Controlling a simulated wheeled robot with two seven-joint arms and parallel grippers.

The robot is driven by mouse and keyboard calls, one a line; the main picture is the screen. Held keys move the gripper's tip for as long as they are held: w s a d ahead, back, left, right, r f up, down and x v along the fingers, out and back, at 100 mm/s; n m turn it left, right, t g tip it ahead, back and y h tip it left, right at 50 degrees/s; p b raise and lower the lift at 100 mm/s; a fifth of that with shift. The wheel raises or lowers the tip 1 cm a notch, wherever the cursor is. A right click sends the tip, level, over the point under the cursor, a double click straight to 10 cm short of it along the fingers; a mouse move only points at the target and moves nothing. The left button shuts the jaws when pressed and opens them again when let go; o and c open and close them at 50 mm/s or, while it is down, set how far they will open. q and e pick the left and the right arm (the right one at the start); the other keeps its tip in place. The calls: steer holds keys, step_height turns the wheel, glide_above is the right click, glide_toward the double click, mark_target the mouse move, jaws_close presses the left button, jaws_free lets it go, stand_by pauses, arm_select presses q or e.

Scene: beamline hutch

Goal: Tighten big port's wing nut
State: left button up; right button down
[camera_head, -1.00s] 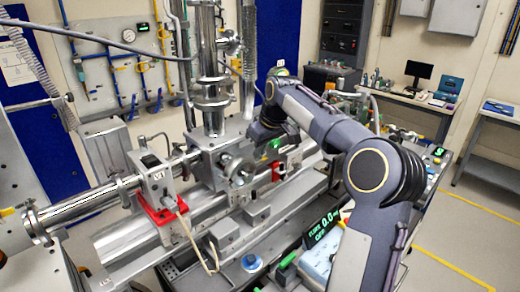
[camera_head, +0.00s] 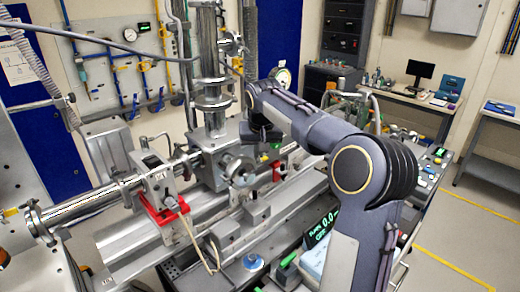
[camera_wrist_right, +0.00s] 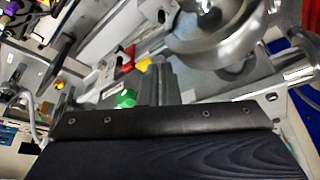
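The big port (camera_head: 236,167) is a round metal flange on the front of the steel chamber (camera_head: 206,152). A large rounded metal port part (camera_wrist_right: 215,30) fills the upper middle of the right wrist view. I cannot make out the wing nut clearly in either view. My right gripper (camera_head: 264,138) is beside the chamber, just above and right of the port; its fingertips are mostly hidden by the wrist. In the right wrist view, a grey finger-like part (camera_wrist_right: 162,82) rises past the dark wrist plate, below the port. Its opening is unclear. My left gripper is not in view.
A red-based valve (camera_head: 158,188) sits on the beam pipe at left. A green knob (camera_wrist_right: 126,98) is close to the grey part. A cart with a lit display (camera_head: 322,228) stands in front. A pressure gauge (camera_head: 281,77) is behind my right arm.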

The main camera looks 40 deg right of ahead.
steer(key=m, duration=0.2)
steer(key=m+g+h, duration=0.1)
steer(key=m, duration=0.1)
steer(key=shift+w+a+m, duration=0.2)
steer(key=shift+m, duration=0.1)
steer(key=m, duration=0.1)
steer(key=m+g, duration=0.1)
steer(key=m, duration=0.1)
steer(key=m+h, duration=0.1)
steer(key=shift+w+m+g, duration=0.25)
steer(key=shift+m+g, duration=0.05)
steer(key=m+g, duration=0.1)
steer(key=m, duration=0.1)
steer(key=m+g, duration=0.1)
steer(key=m, duration=0.2)
steer(key=shift+w+r, duration=0.1)
steer(key=shift+w, duration=0.1)
steer(key=shift+w+m+g, duration=0.1)
steer(key=shift+m+g, duration=0.6)
steer(key=shift+m, duration=1.1)
steer(key=c, duration=1.9)
jaws_free()
